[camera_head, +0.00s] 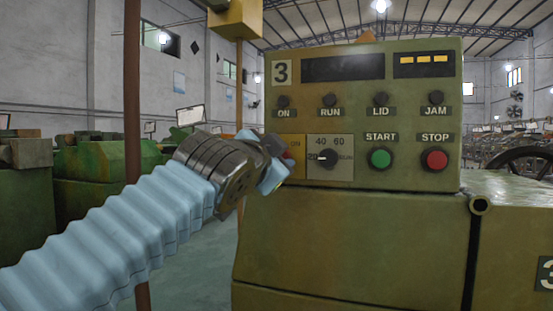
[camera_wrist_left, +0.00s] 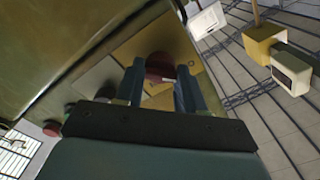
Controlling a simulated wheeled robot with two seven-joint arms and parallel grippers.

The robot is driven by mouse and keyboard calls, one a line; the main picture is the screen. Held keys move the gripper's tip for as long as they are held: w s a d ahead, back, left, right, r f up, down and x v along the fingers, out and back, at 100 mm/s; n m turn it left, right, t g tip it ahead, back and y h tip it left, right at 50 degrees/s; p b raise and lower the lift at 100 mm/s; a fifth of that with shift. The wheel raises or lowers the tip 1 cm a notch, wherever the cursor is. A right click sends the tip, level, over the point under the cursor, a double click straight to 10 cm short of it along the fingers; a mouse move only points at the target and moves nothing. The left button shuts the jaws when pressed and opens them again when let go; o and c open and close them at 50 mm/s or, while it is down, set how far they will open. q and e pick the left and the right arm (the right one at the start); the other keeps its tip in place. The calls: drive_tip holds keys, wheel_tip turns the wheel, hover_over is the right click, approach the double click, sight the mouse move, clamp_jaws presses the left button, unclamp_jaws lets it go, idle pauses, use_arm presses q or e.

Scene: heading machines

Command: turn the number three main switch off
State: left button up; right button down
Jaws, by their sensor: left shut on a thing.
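The knob's exact turn is hard to tell. My right gripper is not in view.
Right of the switch are a black dial (camera_head: 327,157), a green START button (camera_head: 380,158) and a red STOP button (camera_head: 435,159). Small lamps (camera_head: 330,100) line the panel above. A brown upright pole (camera_head: 132,120) stands to the left, near my arm.

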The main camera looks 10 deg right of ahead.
use_arm(q)
drive_tip(key=shift+f, duration=0.15)
drive_tip(key=o, duration=1)
drive_tip(key=shift+o, duration=0.2)
drive_tip(key=b+v, duration=0.4)
drive_tip(key=v, duration=0.9)
drive_tip(key=shift+s+a, duration=0.25)
